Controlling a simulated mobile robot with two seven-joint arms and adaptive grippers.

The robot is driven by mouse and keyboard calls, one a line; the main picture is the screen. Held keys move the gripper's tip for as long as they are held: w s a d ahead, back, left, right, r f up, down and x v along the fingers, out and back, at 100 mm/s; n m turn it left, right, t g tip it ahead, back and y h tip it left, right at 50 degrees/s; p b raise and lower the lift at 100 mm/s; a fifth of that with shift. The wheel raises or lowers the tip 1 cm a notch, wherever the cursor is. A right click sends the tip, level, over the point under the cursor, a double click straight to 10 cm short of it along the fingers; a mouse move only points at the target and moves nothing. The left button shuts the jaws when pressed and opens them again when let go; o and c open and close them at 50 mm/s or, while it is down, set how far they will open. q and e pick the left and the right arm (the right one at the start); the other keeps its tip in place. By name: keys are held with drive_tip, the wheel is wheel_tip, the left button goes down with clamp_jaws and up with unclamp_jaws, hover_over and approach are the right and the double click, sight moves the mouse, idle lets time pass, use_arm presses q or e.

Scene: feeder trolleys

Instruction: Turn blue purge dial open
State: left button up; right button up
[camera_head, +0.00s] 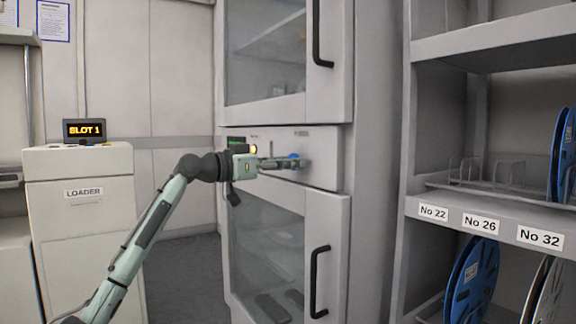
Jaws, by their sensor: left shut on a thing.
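The blue purge dial (294,157) sits on the grey control panel (318,146) between the upper and lower doors of the cabinet. My left arm reaches in from the lower left. My left gripper (288,162) is at the panel with its fingers shut on the blue dial. The fingers hide part of the dial, so its exact turn position cannot be told. My right gripper is out of view.
The cabinet has an upper glass door (264,58) and a lower glass door (270,250) with black handles. At right, a shelf rack (470,205) holds blue reels. At left stands a loader unit (80,165) with a "SLOT 1" display (84,130).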

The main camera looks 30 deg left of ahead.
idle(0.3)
use_arm(q)
drive_tip(key=o, duration=1.2)
drive_tip(key=shift+c, duration=0.2)
drive_tip(key=v, duration=1.2)
